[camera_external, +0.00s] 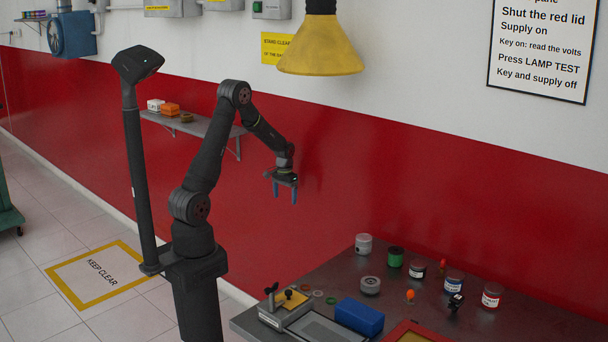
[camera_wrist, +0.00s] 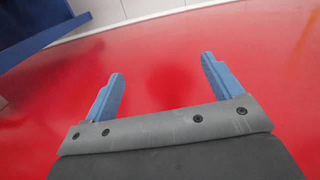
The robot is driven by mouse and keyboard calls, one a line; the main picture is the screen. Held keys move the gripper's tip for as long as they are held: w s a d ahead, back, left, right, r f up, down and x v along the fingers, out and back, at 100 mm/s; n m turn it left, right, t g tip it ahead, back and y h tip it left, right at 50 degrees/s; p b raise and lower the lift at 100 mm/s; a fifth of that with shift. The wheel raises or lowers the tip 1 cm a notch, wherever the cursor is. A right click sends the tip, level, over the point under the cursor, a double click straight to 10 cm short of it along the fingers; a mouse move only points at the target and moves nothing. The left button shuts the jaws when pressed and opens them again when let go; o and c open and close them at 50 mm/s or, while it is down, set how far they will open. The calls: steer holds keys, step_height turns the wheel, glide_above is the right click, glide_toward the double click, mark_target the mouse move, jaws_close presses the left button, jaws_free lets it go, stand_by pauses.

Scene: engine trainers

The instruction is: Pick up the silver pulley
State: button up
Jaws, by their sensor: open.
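The silver pulley (camera_external: 370,285) appears to be the low grey round part with a darker centre. It lies on the dark workbench (camera_external: 540,326) in the external view, behind the blue box. My gripper (camera_external: 285,192) is high in the air in front of the red wall, to the left of the pulley and well above the bench. In the wrist view, my gripper (camera_wrist: 161,68) has its two blue fingers wide apart, with nothing between them. The pulley does not show in the wrist view.
A silvery can (camera_external: 363,244), a green spool (camera_external: 396,257) and several labelled jars stand along the bench's back. A blue box (camera_external: 359,317) and a lever device (camera_external: 285,308) are at the front. A yellow lamp (camera_external: 320,45) hangs above. A wall shelf (camera_external: 205,127) is behind my arm.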

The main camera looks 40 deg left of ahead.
steer(key=s+d+r+m, duration=0.1)
steer(key=d+r+m, duration=0.1)
steer(key=d, duration=0.9)
steer(key=s+d+r+m+t, duration=0.1)
steer(key=s+d+r+m, duration=0.15)
steer(key=d, duration=0.85)
steer(key=d+r+m, duration=0.2)
steer(key=d+m, duration=0.1)
steer(key=d, duration=0.8)
steer(key=s+d+r+m+h, duration=0.1)
steer(key=s+d+r+m, duration=0.1)
steer(key=s+d, duration=0.4)
steer(key=s+d+r+m+h, duration=0.1)
steer(key=s+d+r+m, duration=0.1)
steer(key=s+d, duration=0.5)
steer(key=m, duration=0.3)
glide_above(370, 281)
steer(key=a, duration=0.2)
steer(key=shift+h, duration=0.4)
steer(key=f, duration=0.8)
steer(key=shift+s+a+f, duration=0.1)
steer(key=shift+s+f, duration=0.15)
steer(key=shift+s, duration=0.1)
steer(key=shift+n, duration=0.25)
steer(key=shift+d+x, duration=0.15)
steer(key=shift+x, duration=1.25)
steer(key=shift+d+x, duration=0.15)
steer(key=shift+x, duration=1.3)
steer(key=shift+w+r, duration=0.1)
